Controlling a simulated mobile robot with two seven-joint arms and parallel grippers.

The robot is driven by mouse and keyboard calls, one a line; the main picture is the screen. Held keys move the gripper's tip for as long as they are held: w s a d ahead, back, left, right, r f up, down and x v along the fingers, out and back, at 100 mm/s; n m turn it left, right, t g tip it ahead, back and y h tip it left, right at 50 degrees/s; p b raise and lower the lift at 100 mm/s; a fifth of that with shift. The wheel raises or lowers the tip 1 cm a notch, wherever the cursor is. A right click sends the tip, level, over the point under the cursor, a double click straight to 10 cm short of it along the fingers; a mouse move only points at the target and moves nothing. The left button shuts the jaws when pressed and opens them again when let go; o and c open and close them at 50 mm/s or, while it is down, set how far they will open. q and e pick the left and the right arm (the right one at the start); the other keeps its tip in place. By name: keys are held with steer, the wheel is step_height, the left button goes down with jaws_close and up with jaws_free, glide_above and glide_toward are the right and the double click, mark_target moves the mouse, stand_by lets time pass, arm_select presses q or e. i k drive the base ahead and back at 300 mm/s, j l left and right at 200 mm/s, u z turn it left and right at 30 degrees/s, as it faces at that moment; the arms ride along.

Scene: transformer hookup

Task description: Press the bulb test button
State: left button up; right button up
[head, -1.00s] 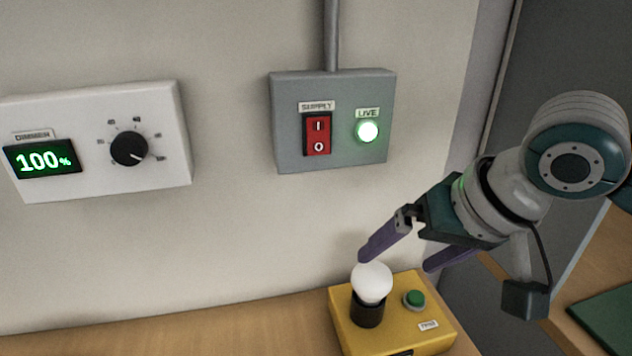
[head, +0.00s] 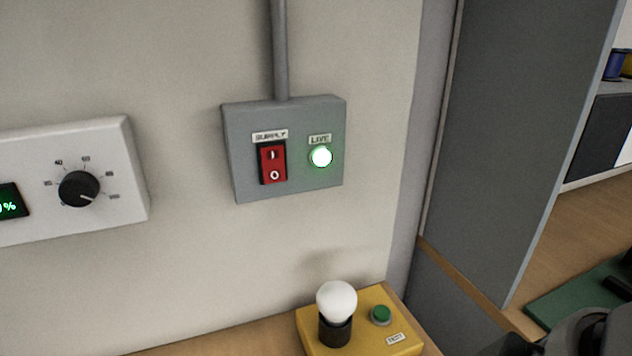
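The green bulb test button (head: 381,314) sits on the yellow test box (head: 372,341) at the bottom of the head view, above a small label (head: 395,338). A white bulb (head: 337,300) stands upright in a black socket (head: 335,331) on the same box, left of the button. The bulb looks unlit. Nothing touches the button. Part of my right arm shows at the bottom right corner, but its gripper is out of view. My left gripper is not in view.
A grey supply box (head: 287,190) on the wall has a red switch (head: 273,163) and a lit green LIVE lamp (head: 321,157). A white dimmer box (head: 120,190) with a black knob (head: 79,189) is at left. A grey partition (head: 510,130) stands right of the test box.

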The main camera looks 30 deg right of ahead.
mark_target(381, 312)
steer(key=z, duration=1.15)
